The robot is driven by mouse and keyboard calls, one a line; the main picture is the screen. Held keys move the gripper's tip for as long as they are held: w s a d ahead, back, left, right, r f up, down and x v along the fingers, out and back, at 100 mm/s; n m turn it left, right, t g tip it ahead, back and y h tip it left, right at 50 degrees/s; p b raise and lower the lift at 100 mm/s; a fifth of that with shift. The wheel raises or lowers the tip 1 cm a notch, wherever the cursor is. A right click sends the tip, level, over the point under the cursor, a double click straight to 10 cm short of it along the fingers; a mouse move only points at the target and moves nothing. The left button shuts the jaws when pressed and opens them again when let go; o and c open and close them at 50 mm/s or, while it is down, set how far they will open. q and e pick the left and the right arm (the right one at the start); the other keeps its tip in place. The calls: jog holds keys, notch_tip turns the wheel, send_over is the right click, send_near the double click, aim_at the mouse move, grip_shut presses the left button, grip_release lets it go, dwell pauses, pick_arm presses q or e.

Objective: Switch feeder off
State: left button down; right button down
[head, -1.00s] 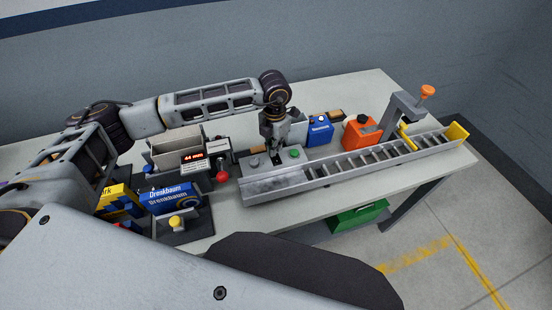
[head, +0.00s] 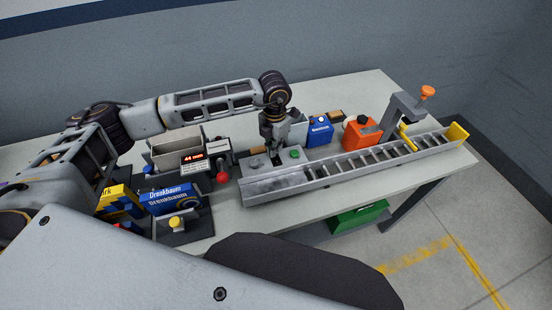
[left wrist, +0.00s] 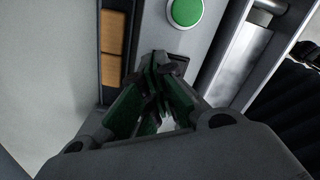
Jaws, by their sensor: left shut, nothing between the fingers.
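The feeder (head: 272,183) is a grey box with a long ladder-like chute (head: 370,156) running right. A round green button (head: 294,153) sits on its top; it also shows in the left wrist view (left wrist: 185,12). A dark knob (head: 254,162) is on the box's left. My left gripper (head: 276,161) points down at the box top, just left of the green button. In the left wrist view its fingertips (left wrist: 160,62) are together and empty, beside a small dark spot on the panel. Whether they touch it cannot be told. My right gripper is not in view.
A red-knobbed lever (head: 222,177) and a display reading 44 (head: 194,158) stand left of the feeder. Blue (head: 320,130) and orange (head: 361,133) containers stand behind the chute. A blue Drenkbaum box (head: 170,198) is at front left. A green bin (head: 358,216) is below the table.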

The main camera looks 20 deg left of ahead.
aim_at(275, 157)
pick_arm(q)
jog(key=shift+f, duration=0.25)
dwell(0.5)
jog(key=shift+f+b, duration=0.2)
jog(key=shift+b, duration=0.2)
jog(key=shift+f, duration=0.2)
dwell(0.3)
jog(key=shift+f+b, duration=0.6)
dwell(0.8)
jog(key=shift+r, duration=0.1)
jog(key=shift+r+p, duration=0.55)
jog(key=shift+r, duration=0.7)
jog(key=shift+r+p, duration=0.9)
jog(key=shift+r, duration=1.3)
jog(key=shift+s, duration=0.1)
